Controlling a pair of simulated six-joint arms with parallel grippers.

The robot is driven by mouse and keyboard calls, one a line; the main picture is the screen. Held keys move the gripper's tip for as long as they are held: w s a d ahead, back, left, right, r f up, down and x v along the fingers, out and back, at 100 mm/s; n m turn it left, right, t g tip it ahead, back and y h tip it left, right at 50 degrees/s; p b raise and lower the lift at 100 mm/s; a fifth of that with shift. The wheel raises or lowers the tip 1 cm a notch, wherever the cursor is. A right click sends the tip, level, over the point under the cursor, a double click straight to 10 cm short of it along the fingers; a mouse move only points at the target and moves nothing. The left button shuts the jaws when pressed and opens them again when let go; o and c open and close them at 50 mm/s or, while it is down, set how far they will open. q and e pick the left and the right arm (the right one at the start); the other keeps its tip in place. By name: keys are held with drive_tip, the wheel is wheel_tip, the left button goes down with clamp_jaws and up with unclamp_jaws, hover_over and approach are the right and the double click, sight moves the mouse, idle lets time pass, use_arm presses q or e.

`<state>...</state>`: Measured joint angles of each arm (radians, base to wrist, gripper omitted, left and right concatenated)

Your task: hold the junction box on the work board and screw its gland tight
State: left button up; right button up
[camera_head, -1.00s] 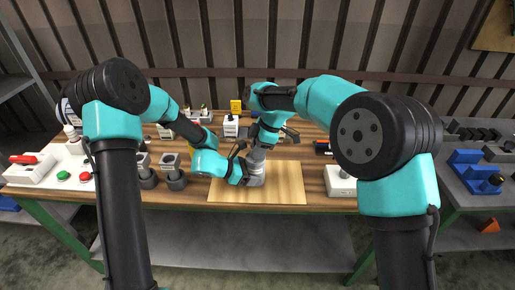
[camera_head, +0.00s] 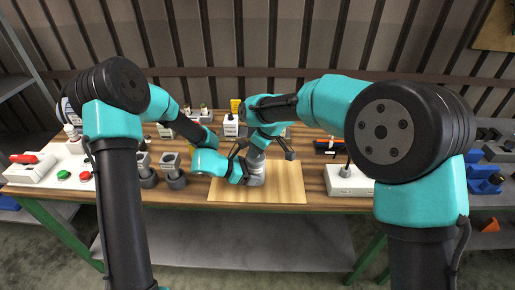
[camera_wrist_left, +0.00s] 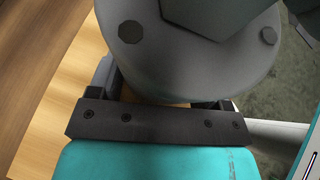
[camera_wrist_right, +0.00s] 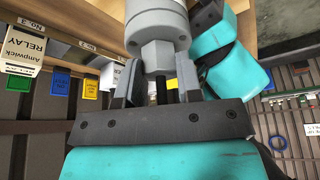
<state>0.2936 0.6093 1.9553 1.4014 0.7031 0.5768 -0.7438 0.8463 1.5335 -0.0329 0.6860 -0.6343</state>
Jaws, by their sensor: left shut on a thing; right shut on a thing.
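The junction box (camera_head: 256,178) is a grey round body standing on the wooden work board (camera_head: 288,184). In the left wrist view the box (camera_wrist_left: 190,60) fills the space between the fingers, and my left gripper (camera_head: 243,174) is shut on it from the left side. The gland (camera_wrist_right: 158,58) is a light grey hex-shaped piece at the end of the box in the right wrist view. My right gripper (camera_wrist_right: 157,88) is shut on the gland, one finger on each side. In the head view my right wrist hides the gland.
The board's right part is clear.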

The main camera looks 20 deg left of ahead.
drive_tip(key=shift+m, duration=0.6)
drive_tip(key=o, duration=0.9)
drive_tip(key=shift+o, duration=0.2)
drive_tip(key=shift+r, duration=0.1)
drive_tip(key=v, duration=1.2)
drive_tip(key=shift+s, duration=0.25)
drive_tip(key=shift+a, duration=0.1)
use_arm(q)
drive_tip(key=o, duration=1.3)
